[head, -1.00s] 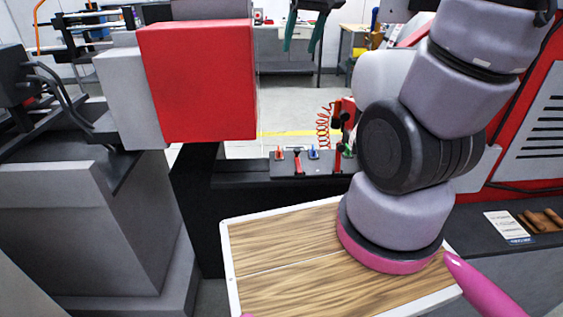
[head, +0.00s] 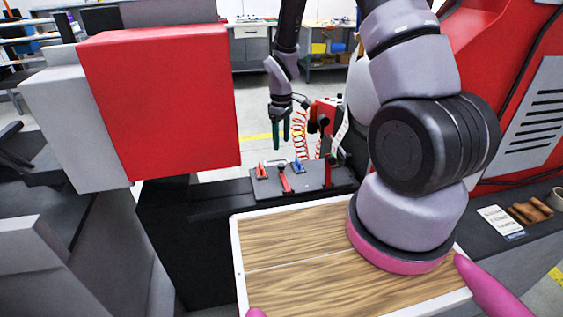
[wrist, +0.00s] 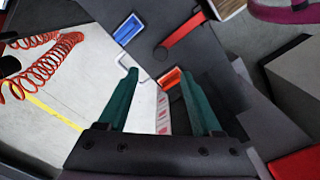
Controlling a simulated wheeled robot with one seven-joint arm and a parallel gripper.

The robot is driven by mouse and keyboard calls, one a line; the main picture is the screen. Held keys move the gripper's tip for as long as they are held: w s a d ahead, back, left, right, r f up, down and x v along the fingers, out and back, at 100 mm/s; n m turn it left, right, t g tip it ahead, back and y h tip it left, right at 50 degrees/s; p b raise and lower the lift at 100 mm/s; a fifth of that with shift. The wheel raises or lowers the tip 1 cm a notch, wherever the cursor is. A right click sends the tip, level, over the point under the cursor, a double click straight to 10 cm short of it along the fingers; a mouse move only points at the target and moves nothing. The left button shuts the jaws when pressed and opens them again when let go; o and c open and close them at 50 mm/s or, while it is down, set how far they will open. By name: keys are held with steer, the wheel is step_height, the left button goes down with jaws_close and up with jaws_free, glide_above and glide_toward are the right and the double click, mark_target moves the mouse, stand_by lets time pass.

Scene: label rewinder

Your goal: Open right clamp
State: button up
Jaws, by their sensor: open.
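A dark clamp plate (head: 308,181) carries small red and blue parts and red levers beyond the wooden board. The left red lever (head: 285,181) and right red lever (head: 327,170) stand upright. A blue part (head: 297,166) sits between them and a red part (head: 263,171) at the left. My gripper (head: 289,146), with green fingers, is open and empty, pointing down above and behind the plate. In the wrist view my gripper (wrist: 158,76) has its fingers apart around the line to a red part (wrist: 169,78); a blue part (wrist: 128,28) and a red lever (wrist: 184,35) lie beyond.
A large red box (head: 160,100) stands left of the plate. A wooden board with white rim (head: 237,265) lies in front. Red coiled hoses (head: 299,135) hang behind the plate. A red machine panel (head: 520,60) rises at the right.

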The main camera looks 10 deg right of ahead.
mark_target(281, 164)
step_height(281, 164, down, 10)
steer(key=shift+r, duration=0.25)
jaws_close()
stand_by(1.5)
